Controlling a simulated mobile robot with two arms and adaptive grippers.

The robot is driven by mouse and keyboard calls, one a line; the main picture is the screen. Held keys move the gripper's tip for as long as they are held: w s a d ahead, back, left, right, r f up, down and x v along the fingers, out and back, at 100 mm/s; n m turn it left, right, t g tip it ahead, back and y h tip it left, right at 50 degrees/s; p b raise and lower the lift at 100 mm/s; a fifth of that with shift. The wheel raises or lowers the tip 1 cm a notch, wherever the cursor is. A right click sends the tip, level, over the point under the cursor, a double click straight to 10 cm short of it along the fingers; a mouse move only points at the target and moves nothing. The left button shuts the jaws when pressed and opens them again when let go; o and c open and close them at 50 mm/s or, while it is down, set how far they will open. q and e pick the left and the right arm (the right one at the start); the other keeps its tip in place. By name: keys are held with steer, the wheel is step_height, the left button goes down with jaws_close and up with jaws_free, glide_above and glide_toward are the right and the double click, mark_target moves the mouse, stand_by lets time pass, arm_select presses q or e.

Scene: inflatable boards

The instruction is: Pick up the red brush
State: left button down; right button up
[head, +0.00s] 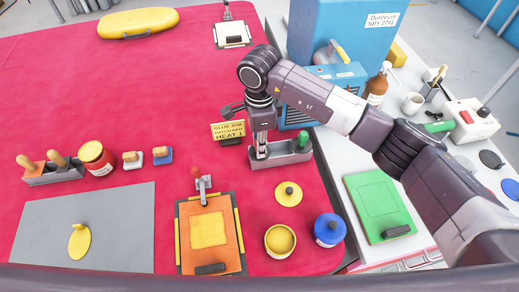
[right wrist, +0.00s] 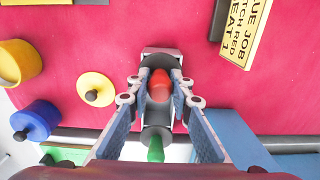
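The red brush (right wrist: 159,86) stands in a grey holder (head: 292,158), its rounded red handle pointing up. In the right wrist view it lies between the two fingers of my right gripper (right wrist: 159,90). The fingers are open on either side of it, with a small gap visible. In the head view my right gripper (head: 261,146) points down over the left part of the holder and hides the red brush. A green brush (head: 303,140) stands at the holder's right end; it also shows in the right wrist view (right wrist: 155,150). My left gripper is not in view.
A yellow sign (head: 228,131) stands just left of my right gripper. A blue case (head: 330,90) is behind it to the right. A yellow pot (head: 280,241), a blue pot (head: 329,230) and an orange board (head: 209,260) are in front. The red table's middle is clear.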

jaws_close()
steer(key=shift+r, duration=0.1)
steer(key=shift+w+r, duration=0.1)
steer(key=shift+r, duration=0.4)
step_height(320, 180, up, 19)
steer(key=b, duration=0.4)
jaws_free()
steer(key=shift+f, duration=0.1)
jaws_close()
